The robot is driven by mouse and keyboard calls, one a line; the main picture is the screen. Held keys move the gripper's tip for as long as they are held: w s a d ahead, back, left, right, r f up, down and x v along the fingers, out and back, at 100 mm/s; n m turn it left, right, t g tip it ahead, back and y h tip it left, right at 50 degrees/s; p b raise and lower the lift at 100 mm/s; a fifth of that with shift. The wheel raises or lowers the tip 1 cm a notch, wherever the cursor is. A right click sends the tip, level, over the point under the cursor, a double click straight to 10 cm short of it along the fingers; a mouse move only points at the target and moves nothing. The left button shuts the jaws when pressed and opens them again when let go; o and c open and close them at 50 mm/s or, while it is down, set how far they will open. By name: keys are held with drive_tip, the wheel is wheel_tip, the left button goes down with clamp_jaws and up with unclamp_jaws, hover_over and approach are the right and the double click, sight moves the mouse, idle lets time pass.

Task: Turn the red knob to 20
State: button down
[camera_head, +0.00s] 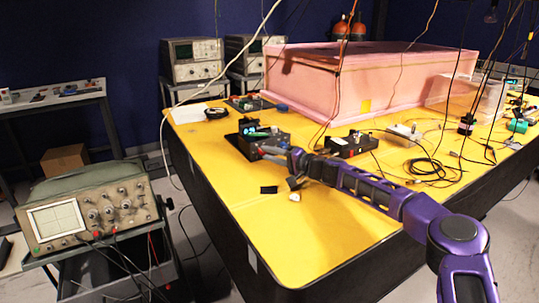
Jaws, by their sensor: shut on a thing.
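My gripper (268,153), at the end of my purple arm, reaches from the right to the front face of a black box (247,146) on the yellow table (310,230). Its jaws are shut on a small part at that face, which looks to be the red knob. The fingers hide the knob, and its scale and setting cannot be read.
A second black box (351,145) stands behind my arm, with cables (430,170) to its right. A pink foam enclosure (360,75) fills the table's back. A small white object (294,197) lies below my gripper. An oscilloscope (90,210) stands at left. The table's front is clear.

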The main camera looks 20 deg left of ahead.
drive_tip(key=c, duration=0.7)
unclamp_jaws()
drive_tip(key=shift+o, duration=0.2)
drive_tip(key=v, duration=1.7)
drive_tip(key=shift+s+d+r+p, duration=0.1)
drive_tip(key=shift+d+r+p, duration=0.1)
drive_tip(key=shift+p, duration=0.1)
drive_tip(key=shift+f, duration=0.1)
